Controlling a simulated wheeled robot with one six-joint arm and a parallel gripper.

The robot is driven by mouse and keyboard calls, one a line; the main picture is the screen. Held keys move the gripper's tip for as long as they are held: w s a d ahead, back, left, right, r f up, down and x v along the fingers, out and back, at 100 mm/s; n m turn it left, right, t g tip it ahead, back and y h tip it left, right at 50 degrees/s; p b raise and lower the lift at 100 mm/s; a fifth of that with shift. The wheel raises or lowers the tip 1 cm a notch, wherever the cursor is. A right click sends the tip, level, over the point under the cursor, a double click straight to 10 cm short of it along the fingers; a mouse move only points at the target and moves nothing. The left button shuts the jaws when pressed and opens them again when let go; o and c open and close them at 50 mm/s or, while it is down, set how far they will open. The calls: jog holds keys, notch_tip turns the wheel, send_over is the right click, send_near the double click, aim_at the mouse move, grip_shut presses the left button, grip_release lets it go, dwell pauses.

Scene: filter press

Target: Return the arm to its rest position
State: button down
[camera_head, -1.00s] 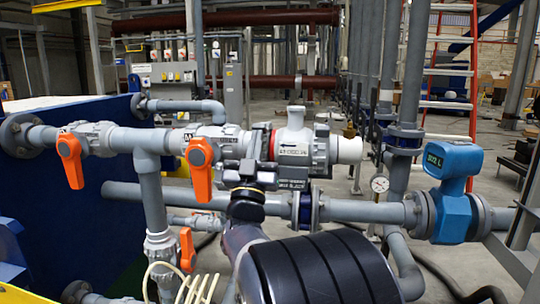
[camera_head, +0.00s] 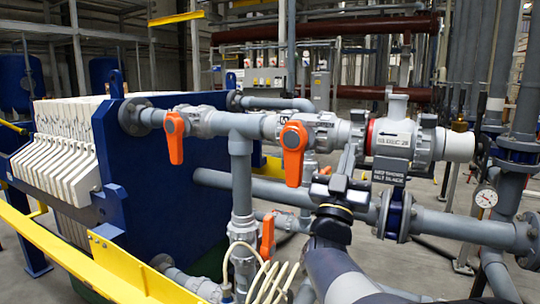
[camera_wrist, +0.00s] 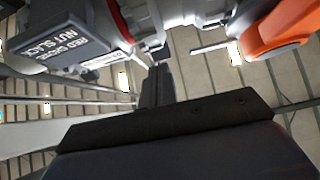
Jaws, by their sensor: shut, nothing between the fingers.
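My gripper (camera_head: 347,160) is in front of the pipework in the head view, just left of the grey valve body with a white end (camera_head: 398,140). In the wrist view my gripper (camera_wrist: 157,82) is shut and empty. An orange valve handle (camera_head: 294,152) hangs to the left of my gripper. A large orange handle also shows in the wrist view (camera_wrist: 275,32), at the upper right. A dark label plate (camera_wrist: 62,35) is at the upper left there. My arm rises from the bottom of the head view. I cannot tell whether my gripper touches the pipe.
Another orange handle (camera_head: 174,137) and a lower one (camera_head: 267,236) hang on the grey pipes. A blue press end plate (camera_head: 150,195) and white filter plates (camera_head: 68,150) stand at left behind a yellow rail (camera_head: 135,270). A pressure gauge (camera_head: 486,197) is at right.

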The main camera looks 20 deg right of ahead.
aim_at(356, 117)
jog(key=p+x, duration=0.4)
jog(key=shift+s+a+r, duration=0.2)
jog(key=shift+r, duration=0.2)
jog(key=shift+p+x, duration=0.85)
jog(key=shift+p, duration=0.1)
